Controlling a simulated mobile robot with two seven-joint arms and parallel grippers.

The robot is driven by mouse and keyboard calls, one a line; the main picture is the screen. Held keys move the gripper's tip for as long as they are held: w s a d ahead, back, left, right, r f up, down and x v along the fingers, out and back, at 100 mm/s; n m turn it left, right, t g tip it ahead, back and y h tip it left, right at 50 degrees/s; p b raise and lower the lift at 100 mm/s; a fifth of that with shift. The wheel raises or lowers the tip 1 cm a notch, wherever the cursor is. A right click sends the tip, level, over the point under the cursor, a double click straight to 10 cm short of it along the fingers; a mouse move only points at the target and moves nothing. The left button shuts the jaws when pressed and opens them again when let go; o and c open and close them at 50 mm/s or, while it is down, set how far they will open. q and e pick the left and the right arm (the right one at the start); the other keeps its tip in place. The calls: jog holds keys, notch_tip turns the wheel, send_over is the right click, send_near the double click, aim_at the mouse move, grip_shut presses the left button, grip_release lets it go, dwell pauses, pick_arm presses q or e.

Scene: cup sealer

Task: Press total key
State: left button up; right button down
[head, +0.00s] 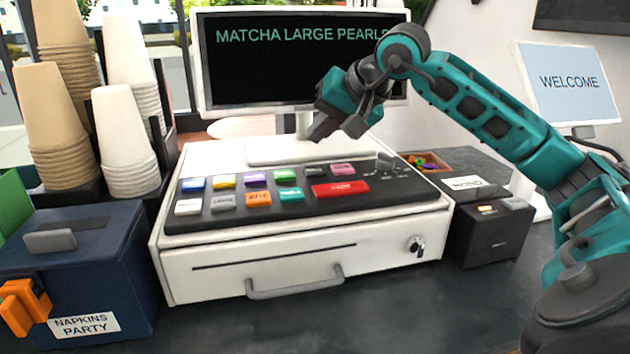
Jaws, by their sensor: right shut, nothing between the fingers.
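The white cash register (210,255) stands in the middle with a dark sloped keypad (400,190). A wide red key (340,188) is on the keypad's right side; its small label is too blurred to read, so I cannot confirm it is the total key. My right gripper (322,128) is shut and empty. It hangs in front of the screen's lower edge, above the keypad and apart from the keys.
The register's screen (270,75) reads "MATCHA LARGE PEARLS". Stacked cups (125,140) and a blue napkin box (110,260) stand left. A small black card machine (490,230) and a "WELCOME" screen (570,85) stand right. The counter's front is clear.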

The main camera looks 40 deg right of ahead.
aim_at(320, 172)
notch_tip(320, 172, down, 4)
jog(key=shift+r+b, duration=0.25)
jog(key=shift+b, duration=0.9)
pick_arm(q)
notch_tip(320, 172, down, 4)
jog(key=shift+r, duration=0.2)
jog(key=shift+w+r, duration=0.15)
jog(key=shift+r, duration=0.05)
jog(key=shift+f, duration=0.1)
dwell(0.3)
jog(key=shift+f+b, duration=0.4)
pick_arm(e)
jog(key=shift+f, duration=0.45)
pick_arm(q)
jog(key=shift+f+b, duration=0.35)
jog(key=shift+b, duration=0.05)
pick_arm(e)
jog(key=shift+f, duration=0.5)
pick_arm(q)
jog(key=shift+r, duration=0.1)
pick_arm(e)
jog(key=shift+r, duration=0.15)
pick_arm(q)
jog(key=shift+r+p, duration=0.75)
jog(key=shift+p, duration=0.15)
pick_arm(e)
jog(key=shift+r, duration=0.8)
